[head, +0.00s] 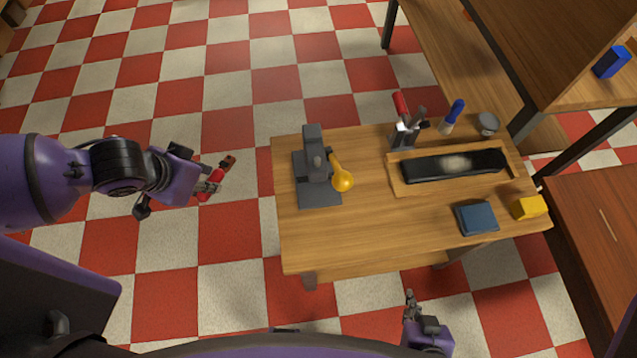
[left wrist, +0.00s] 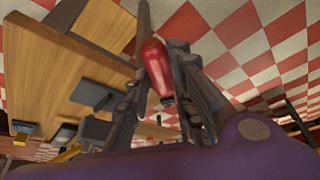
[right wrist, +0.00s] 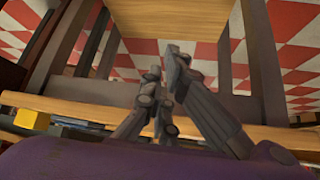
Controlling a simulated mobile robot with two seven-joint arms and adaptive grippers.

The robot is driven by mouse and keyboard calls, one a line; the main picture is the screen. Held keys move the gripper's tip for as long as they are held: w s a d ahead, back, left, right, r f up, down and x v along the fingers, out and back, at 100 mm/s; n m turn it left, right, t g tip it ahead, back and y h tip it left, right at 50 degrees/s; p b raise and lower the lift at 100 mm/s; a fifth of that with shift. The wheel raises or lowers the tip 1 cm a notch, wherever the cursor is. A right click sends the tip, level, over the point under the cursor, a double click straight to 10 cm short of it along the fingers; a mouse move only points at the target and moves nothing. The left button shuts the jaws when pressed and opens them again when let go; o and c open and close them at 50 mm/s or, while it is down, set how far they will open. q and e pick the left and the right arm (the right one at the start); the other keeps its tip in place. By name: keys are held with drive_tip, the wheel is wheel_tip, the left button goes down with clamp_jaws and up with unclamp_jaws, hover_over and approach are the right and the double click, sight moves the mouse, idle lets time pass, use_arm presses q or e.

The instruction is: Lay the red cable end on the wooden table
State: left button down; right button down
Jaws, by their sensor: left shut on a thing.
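The red cable end (head: 211,187) looks like a smooth red grip with a dark end; it fills the middle of the left wrist view (left wrist: 157,66). My left gripper (head: 215,179) is shut on it, one finger on each side. It hangs over the checkered floor, left of the wooden table (head: 390,225) and apart from it. No trailing cable can be made out. My right gripper (head: 409,302) is empty in front of the table's front edge; its fingertips lie close together in the right wrist view (right wrist: 165,62).
A grey stand (head: 312,180) with a yellow tool (head: 342,180) occupies the table's left part. A tool holder (head: 402,137), tray (head: 399,187), blue block (head: 477,218) and yellow block (head: 529,207) occupy the right. The table's front middle is clear.

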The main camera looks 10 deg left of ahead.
use_arm(q)
drive_tip(key=f+m, duration=0.2)
drive_tip(key=s+a+f+m+g+h, duration=0.1)
drive_tip(key=f+m, duration=0.1)
drive_tip(key=s+a+f+m+h+b, duration=0.1)
drive_tip(key=f+m, duration=0.1)
drive_tip(key=shift+s+f+m, duration=0.1)
drive_tip(key=shift+f+m, duration=0.15)
drive_tip(key=shift+m, duration=0.05)
drive_tip(key=shift+w+d+m+g, duration=0.15)
drive_tip(key=shift+w+m+g, duration=0.15)
drive_tip(key=shift+m, duration=0.1)
drive_tip(key=shift+w+d+r+m+g+h, duration=0.15)
drive_tip(key=shift+w+d+m+g+h, duration=0.25)
drive_tip(key=shift+w+m, duration=0.45)
drive_tip(key=shift+w+d+r+m+g, duration=0.25)
drive_tip(key=shift+w+d+m, duration=0.2)
drive_tip(key=shift+m, duration=0.5)
use_arm(e)
drive_tip(key=shift+w+d+f, duration=0.15)
drive_tip(key=shift+d+f, duration=0.15)
drive_tip(key=shift+f, duration=0.05)
use_arm(q)
drive_tip(key=shift+s, duration=0.1)
drive_tip(key=shift+d, duration=0.1)
